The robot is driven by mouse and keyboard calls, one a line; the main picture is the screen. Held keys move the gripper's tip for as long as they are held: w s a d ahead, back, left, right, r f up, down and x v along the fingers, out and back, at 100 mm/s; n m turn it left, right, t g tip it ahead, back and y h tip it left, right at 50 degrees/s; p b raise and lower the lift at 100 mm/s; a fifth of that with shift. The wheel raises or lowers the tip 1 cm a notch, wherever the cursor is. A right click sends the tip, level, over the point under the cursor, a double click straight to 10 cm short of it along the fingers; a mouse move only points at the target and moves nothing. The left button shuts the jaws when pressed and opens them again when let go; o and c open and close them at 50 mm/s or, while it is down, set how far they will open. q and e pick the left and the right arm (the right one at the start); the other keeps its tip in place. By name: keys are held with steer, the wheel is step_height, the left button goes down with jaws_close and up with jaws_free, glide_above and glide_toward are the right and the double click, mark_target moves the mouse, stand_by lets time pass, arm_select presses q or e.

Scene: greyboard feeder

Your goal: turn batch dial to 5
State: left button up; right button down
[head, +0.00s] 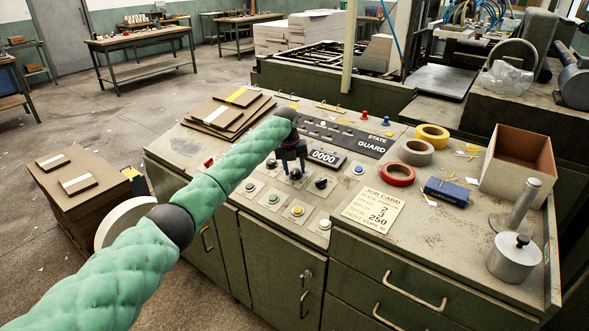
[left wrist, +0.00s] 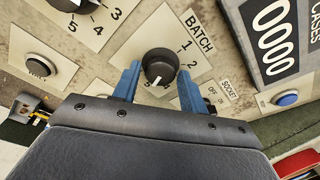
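The batch dial has a dark round knob (left wrist: 159,66) on a pale plate lettered BATCH in the left wrist view. Digits 1 and 2 show at its right; the lower digits are partly hidden. A white pointer mark on the knob faces down, toward the lower digits; I cannot tell exactly which one. My left gripper (left wrist: 160,82) is open, with one blue finger on each side of the knob and small gaps visible. In the head view, my left gripper (head: 293,164) is over the panel at the dial knob (head: 295,174). My right gripper is not in view.
Another dial (left wrist: 82,4) and a push button (left wrist: 40,67) sit close by. The CASES counter (head: 323,157) reads 0000. A job card (head: 374,207), tape rolls (head: 397,174), a blue box (head: 446,191) and an open carton (head: 517,160) lie to the right.

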mark_target(292, 172)
arm_select(q)
steer(key=shift+o, duration=0.6)
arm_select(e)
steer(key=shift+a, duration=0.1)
arm_select(q)
steer(key=r, duration=0.2)
steer(key=r+b, duration=0.1)
steer(key=r, duration=0.1)
steer(key=a+r, duration=0.1)
steer(key=r, duration=0.1)
steer(key=shift+s, duration=0.15)
steer(key=shift+r, duration=0.85)
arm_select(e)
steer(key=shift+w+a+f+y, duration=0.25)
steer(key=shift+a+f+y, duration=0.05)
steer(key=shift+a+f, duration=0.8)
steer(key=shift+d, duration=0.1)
